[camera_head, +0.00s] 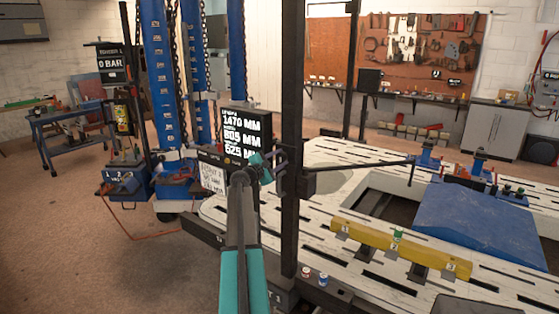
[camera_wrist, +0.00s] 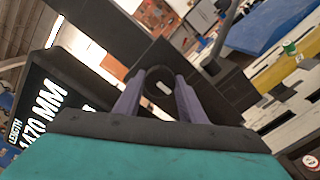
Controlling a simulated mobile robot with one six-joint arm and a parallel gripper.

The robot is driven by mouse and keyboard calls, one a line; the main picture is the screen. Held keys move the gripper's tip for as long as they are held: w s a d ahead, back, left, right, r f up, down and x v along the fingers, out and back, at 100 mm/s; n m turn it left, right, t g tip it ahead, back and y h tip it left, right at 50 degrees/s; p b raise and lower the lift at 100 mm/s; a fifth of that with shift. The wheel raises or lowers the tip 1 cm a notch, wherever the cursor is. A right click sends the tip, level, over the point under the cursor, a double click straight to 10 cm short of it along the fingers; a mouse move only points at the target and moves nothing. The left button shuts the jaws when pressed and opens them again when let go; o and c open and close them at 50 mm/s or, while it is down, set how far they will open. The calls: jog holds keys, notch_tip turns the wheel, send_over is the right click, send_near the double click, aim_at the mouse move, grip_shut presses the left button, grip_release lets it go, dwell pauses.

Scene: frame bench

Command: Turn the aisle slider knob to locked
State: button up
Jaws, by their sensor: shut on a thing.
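The knob (camera_wrist: 158,72) is a dark round piece in the wrist view, on the black slider block, with a small pale mark at its middle. My gripper (camera_wrist: 158,84) has its two purple fingers on either side of the knob, shut on it. In the head view my gripper (camera_head: 280,160) reaches the tall black post (camera_head: 292,100) from the left. The slider block (camera_head: 311,182) sits on this post with a thin arm out to the right. The fingers partly cover the knob, and I cannot read a locked or unlocked marking.
A black display (camera_head: 245,138) with white millimetre figures stands close left of the post. The slotted white bench (camera_head: 250,222) carries a yellow bar (camera_head: 375,243) and a blue ramp-like block (camera_head: 480,222). Two small cans (camera_head: 323,280) stand near the post's foot. Open floor lies to the left.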

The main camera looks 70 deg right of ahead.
jog(key=shift+f+m+b, duration=0.2)
jog(key=shift+m+b, duration=0.2)
jog(key=shift+b, duration=0.6)
jog(key=shift+m+b, duration=0.3)
jog(key=shift+b, duration=0.5)
jog(key=m+b, duration=0.1)
jog(key=b, duration=0.1)
jog(key=shift+f+b, duration=0.1)
jog(key=shift+b, duration=0.3)
jog(key=m+b, duration=0.6)
jog(key=b, duration=0.6)
jog(key=shift+m+b, duration=0.3)
jog(key=shift+m, duration=0.1)
jog(key=m+b, duration=0.5)
jog(key=b, duration=0.4)
jog(key=shift+m, duration=0.3)
jog(key=m+b, duration=0.3)
jog(key=b, duration=0.1)
jog(key=shift+r, duration=0.2)
jog(key=o, duration=1)
